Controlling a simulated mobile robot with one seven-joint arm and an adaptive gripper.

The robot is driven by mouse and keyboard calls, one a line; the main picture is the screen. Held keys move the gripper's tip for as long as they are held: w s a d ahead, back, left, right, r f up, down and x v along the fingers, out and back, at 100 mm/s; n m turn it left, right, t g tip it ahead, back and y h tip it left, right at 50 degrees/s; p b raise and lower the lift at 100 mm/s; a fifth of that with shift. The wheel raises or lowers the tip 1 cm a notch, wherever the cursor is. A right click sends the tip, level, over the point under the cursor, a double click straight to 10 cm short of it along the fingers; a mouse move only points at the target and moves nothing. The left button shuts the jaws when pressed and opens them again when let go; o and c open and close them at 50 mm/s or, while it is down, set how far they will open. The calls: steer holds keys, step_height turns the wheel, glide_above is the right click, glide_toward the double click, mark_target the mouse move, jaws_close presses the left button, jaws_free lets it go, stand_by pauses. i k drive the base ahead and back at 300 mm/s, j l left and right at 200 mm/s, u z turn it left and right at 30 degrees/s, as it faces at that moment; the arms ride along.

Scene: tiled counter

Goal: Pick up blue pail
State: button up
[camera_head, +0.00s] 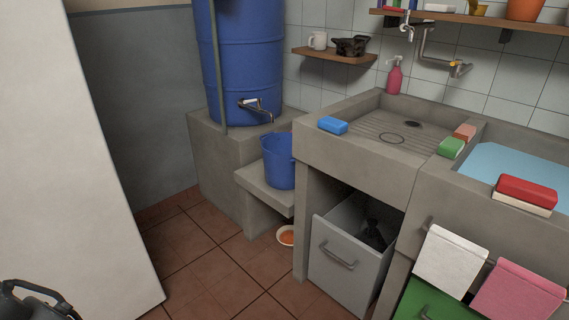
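The blue pail (279,163) stands upright on a low concrete ledge (262,191), below the tap of a large blue barrel (248,60). The concrete sink block partly hides the pail's right side. My gripper (42,304) seems to be the dark part at the bottom left corner, cut off by the frame edge. It is far from the pail, with floor between them. I cannot tell whether its fingers are open or shut.
A tall white panel (80,140) fills the left side. An open grey drawer (338,266) juts out under the sink (360,165). A small bowl (286,236) sits on the floor by the ledge. Tiled floor (205,265) in the middle is clear.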

mark_target(279, 161)
steer(key=i, duration=2.1)
